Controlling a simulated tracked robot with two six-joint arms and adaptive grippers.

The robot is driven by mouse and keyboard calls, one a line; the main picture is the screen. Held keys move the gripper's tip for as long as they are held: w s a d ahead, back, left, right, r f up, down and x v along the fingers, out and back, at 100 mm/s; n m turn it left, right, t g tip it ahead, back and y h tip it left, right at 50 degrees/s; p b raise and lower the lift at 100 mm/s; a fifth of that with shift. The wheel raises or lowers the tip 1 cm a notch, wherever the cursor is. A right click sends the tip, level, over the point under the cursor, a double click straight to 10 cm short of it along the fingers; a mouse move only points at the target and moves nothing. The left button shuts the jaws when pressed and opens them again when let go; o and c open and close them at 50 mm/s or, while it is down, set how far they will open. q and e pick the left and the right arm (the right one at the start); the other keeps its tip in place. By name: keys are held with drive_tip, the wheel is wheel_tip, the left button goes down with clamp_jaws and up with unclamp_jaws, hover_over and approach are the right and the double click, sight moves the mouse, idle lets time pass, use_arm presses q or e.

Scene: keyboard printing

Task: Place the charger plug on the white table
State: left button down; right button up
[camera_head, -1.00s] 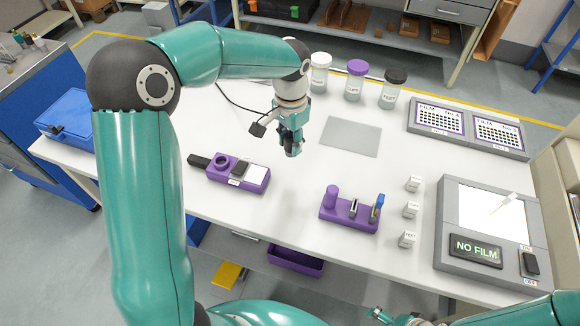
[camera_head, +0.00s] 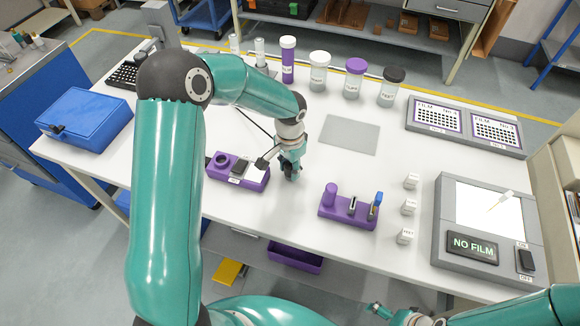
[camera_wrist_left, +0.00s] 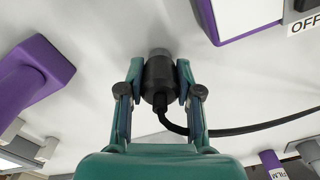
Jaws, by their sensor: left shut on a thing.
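The charger plug is a black cylinder with a black cable. In the left wrist view the plug (camera_wrist_left: 159,82) sits between the two fingers of my left gripper (camera_wrist_left: 160,75), which is shut on it. In the head view my left gripper (camera_head: 289,170) points down low over the white table (camera_head: 300,220), just right of a purple device. The plug is mostly hidden by the fingers there. I cannot tell whether the plug touches the table. My right gripper (camera_head: 378,311) shows only partly at the bottom edge; its jaw state is unclear.
The purple device (camera_head: 250,183) is close on the left. A purple holder (camera_head: 345,212) with upright tools stands to the right. A grey mat (camera_head: 349,134) lies behind. Several jars line the back, and a light box (camera_head: 485,215) stands at the right. Bare table lies between device and holder.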

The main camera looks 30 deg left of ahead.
use_arm(q)
drive_tip(key=c, duration=0.8)
unclamp_jaws()
drive_tip(key=shift+f, duration=0.1)
wheel_tip(320, 180, up, 12)
drive_tip(key=shift+r+b, duration=0.15)
drive_tip(key=shift+b, duration=0.35)
